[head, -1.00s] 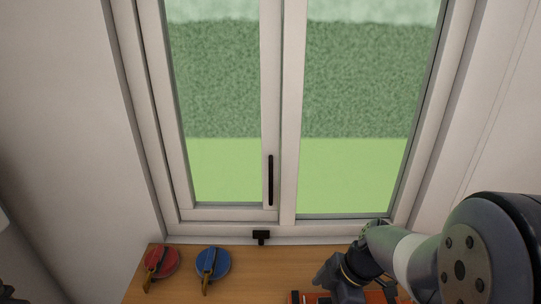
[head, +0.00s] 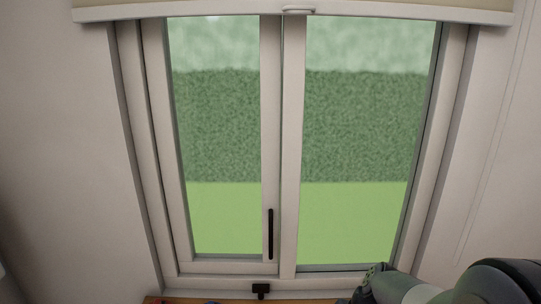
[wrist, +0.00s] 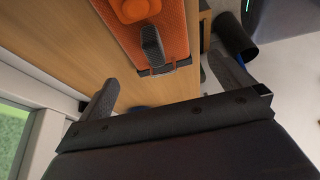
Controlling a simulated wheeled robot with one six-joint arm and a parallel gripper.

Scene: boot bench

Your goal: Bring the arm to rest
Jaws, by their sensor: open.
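My gripper (wrist: 165,85) shows in the wrist view, its two dark fingers spread wide with nothing held between them. It is over or near the wooden bench top (wrist: 85,50); the exact gap is unclear. In the head view only part of my arm shows at the lower right, and the gripper itself is out of that picture.
An orange tray-like thing (wrist: 178,25) with a dark grey handle-like part (wrist: 153,48) lies on the bench ahead of the fingers. A dark cup-shaped thing (wrist: 234,38) is near the right finger. The window (head: 282,150) stands behind the bench.

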